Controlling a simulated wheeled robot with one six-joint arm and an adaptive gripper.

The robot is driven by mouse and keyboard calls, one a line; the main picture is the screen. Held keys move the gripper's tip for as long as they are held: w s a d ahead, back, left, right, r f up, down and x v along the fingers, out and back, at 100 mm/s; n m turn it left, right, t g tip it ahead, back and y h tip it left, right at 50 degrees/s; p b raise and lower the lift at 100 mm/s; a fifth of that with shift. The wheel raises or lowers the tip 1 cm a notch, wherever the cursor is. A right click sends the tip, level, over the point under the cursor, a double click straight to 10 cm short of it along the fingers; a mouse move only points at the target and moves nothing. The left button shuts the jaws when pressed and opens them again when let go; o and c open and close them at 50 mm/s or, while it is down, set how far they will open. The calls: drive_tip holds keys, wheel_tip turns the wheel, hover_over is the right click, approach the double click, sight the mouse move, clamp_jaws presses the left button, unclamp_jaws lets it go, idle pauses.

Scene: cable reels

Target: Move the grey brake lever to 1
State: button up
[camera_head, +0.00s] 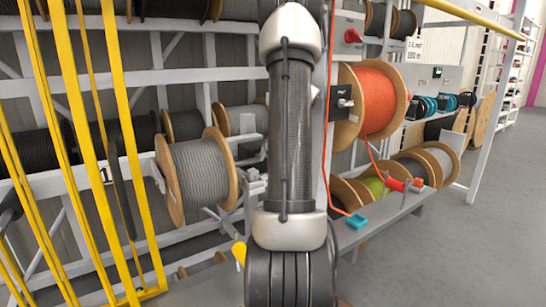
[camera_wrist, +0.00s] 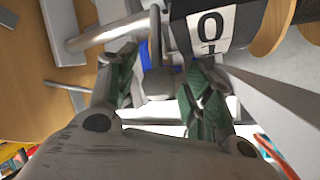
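In the wrist view, my gripper (camera_wrist: 165,85) is open, its two green-padded fingers apart. A slim grey bar, which looks like the grey brake lever (camera_wrist: 155,42), stands between and just beyond the fingertips, with a grey block at its lower end. I cannot tell whether either finger touches it. A black-edged white plate (camera_wrist: 210,32) beside it shows a 0, with a second mark below partly covered by the right finger. In the head view, my arm hides my gripper and the lever. The grey cable reel (camera_head: 203,176) hangs left of my arm.
A grey metal cylinder (camera_wrist: 112,31) lies close to the left finger. In the head view, yellow bars (camera_head: 103,130) stand at the left. An orange cable reel (camera_head: 378,101) hangs right of my arm, above a grey shelf (camera_head: 385,212). The floor at the right (camera_head: 470,255) is clear.

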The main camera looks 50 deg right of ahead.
drive_tip(key=v, duration=0.7)
drive_tip(key=shift+r, duration=0.15)
drive_tip(key=shift+s+d, duration=0.1)
drive_tip(key=shift+s, duration=0.1)
idle(0.4)
